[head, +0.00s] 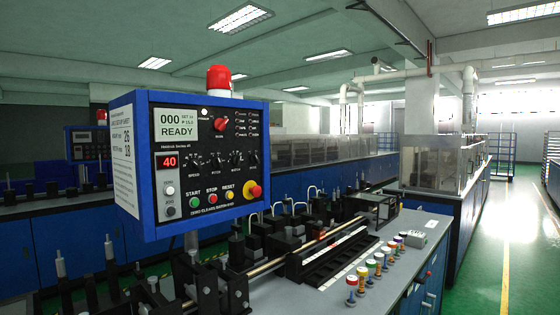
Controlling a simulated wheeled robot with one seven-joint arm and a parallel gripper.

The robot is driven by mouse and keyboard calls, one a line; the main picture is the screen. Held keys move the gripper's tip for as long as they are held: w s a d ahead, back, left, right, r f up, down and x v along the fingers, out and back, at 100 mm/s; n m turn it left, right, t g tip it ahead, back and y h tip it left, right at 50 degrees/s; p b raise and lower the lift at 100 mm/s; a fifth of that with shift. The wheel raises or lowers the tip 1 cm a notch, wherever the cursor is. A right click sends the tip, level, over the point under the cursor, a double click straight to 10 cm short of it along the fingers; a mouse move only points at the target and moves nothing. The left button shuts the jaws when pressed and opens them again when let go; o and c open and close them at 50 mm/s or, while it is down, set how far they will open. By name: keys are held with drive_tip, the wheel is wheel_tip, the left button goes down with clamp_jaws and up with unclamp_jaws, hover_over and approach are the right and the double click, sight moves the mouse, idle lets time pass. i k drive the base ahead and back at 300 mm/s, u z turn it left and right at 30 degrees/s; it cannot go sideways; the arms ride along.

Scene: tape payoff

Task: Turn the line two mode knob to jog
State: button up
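A blue-framed control panel (150,225) with a dark face stands close at the left. A red rotary knob (219,124) sits high on its face, right of the screen, with small label rows beside it; the lettering is too small to read. A row of black knobs (216,160) runs across the middle. A second similar panel (88,146) stands farther back at the left, partly hidden by the near one. I cannot tell which panel is line two, or where the mode pointer stands. My gripper is not in view.
The near panel has a READY screen (176,124), green START (194,202), red STOP and yellow RESET buttons, and a red emergency button (253,190). Below are a bench (398,275) with several colored spools and machine fixtures. Green floor (490,240) is open at the right.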

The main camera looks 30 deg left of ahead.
sight(254, 159)
drive_tip(key=i, duration=1.5)
drive_tip(key=u, duration=2.05)
